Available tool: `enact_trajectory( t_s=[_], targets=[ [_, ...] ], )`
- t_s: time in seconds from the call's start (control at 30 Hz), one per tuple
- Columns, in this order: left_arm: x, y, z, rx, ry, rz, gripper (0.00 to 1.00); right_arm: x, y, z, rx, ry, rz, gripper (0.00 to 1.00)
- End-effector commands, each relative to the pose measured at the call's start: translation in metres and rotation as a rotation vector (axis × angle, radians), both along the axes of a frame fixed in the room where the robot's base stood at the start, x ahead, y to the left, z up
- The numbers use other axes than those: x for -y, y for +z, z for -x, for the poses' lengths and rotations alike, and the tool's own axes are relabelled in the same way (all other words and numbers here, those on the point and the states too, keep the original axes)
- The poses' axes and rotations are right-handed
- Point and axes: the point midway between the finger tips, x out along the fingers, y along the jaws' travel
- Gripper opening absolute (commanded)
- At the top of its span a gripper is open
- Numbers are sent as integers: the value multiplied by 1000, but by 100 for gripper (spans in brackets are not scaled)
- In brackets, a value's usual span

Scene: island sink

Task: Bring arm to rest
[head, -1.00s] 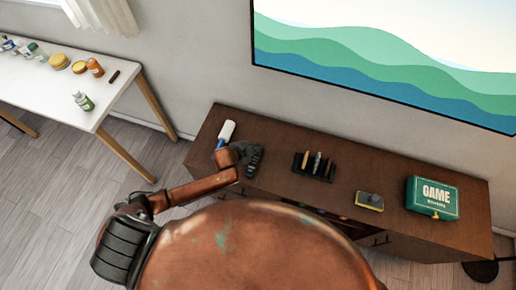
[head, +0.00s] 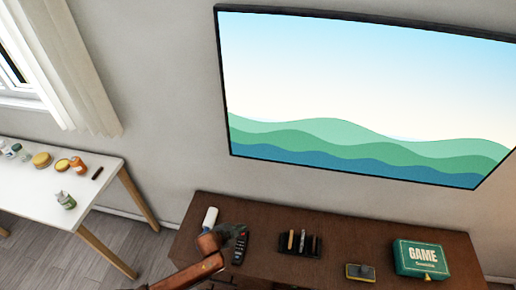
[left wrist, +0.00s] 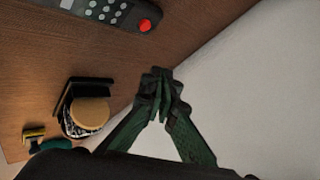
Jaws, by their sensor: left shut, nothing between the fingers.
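My left arm comes in from the bottom of the head view, and its gripper (head: 237,232) is above the brown cabinet (head: 340,225), beside the dark remote control (head: 240,248). In the left wrist view the green fingers (left wrist: 160,85) are together at the tips with nothing between them. The remote (left wrist: 112,12), with a red button, shows at the top of that view, apart from the fingers. My right gripper is in neither view.
On the cabinet are a white cylindrical thing (head: 210,218), a black rack (head: 299,244), a yellow-and-grey block (head: 360,272) and a green game box (head: 421,258). A wall screen (head: 350,100) hangs behind. A white table (head: 30,190) with small containers stands left.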

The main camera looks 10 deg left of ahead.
Motion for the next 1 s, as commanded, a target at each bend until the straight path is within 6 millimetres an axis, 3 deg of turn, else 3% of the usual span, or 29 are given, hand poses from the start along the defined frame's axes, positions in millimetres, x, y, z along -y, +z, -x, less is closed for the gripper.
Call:
enact_trajectory(
  t_s=[0.17,0.27,0.37,0.47,0.6,0.7,1.0],
  targets=[
    [2,1,5,-10,13,10,0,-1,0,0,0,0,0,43],
    [6,4,24,-48,75,52,0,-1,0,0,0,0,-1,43],
    [0,13,57,-118,204,116,0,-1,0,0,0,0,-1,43],
    [-26,25,101,-209,388,179,0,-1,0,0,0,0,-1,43],
    [-81,40,166,-324,646,228,0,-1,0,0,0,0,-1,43],
    [-109,47,201,-376,769,237,0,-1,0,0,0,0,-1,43],
    [-161,61,279,-475,1006,241,0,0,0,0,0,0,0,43]
  ],
)
